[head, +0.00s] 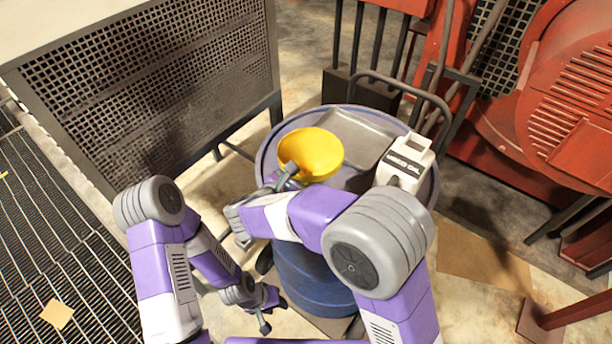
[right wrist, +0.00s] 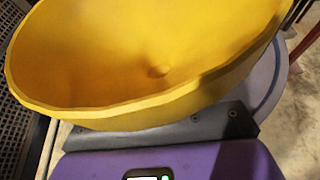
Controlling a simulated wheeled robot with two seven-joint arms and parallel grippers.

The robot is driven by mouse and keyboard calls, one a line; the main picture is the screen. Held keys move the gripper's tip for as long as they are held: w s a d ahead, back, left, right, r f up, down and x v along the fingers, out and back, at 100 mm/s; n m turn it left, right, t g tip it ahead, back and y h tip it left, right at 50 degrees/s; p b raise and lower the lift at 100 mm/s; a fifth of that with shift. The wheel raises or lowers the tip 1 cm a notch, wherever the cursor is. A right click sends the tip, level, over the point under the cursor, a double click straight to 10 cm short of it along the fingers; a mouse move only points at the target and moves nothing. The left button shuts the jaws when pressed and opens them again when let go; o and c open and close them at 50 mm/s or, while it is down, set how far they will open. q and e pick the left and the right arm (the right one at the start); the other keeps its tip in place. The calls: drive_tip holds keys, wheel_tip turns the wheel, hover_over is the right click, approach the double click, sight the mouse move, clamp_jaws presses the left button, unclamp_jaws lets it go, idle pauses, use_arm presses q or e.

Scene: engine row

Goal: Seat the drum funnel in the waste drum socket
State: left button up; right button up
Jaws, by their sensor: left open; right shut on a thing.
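The yellow drum funnel (head: 318,150) is over the left part of the waste drum's top in the head view. My right gripper (head: 287,174) is shut on its near left side. In the right wrist view the funnel's wide bowl (right wrist: 150,60) fills most of the picture above my gripper. The blue waste drum (head: 310,285) has a grey-blue rim (head: 262,152). I cannot make out the socket, and the funnel's lower end is hidden, so I cannot tell whether they touch. My left gripper (head: 268,312) is open and empty, low beside the drum's near left side.
A white oil container (head: 405,162) stands on the drum top's right side, near a grey tray-like surface (head: 362,132). A cart handle (head: 440,100) rises behind it. A perforated metal cabinet (head: 150,85) is at left, red machinery (head: 565,95) at right.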

drive_tip(key=shift+w+f+b, duration=0.1)
drive_tip(key=shift+f+b, duration=0.45)
drive_tip(key=shift+f, duration=0.4)
drive_tip(key=shift+f+b, duration=2.4)
drive_tip(key=shift+f, duration=0.9)
drive_tip(key=o, duration=1.2)
drive_tip(key=v, duration=0.7)
drive_tip(key=shift+s+a+r, duration=0.1)
drive_tip(key=shift+s+r, duration=0.05)
drive_tip(key=shift+s, duration=0.15)
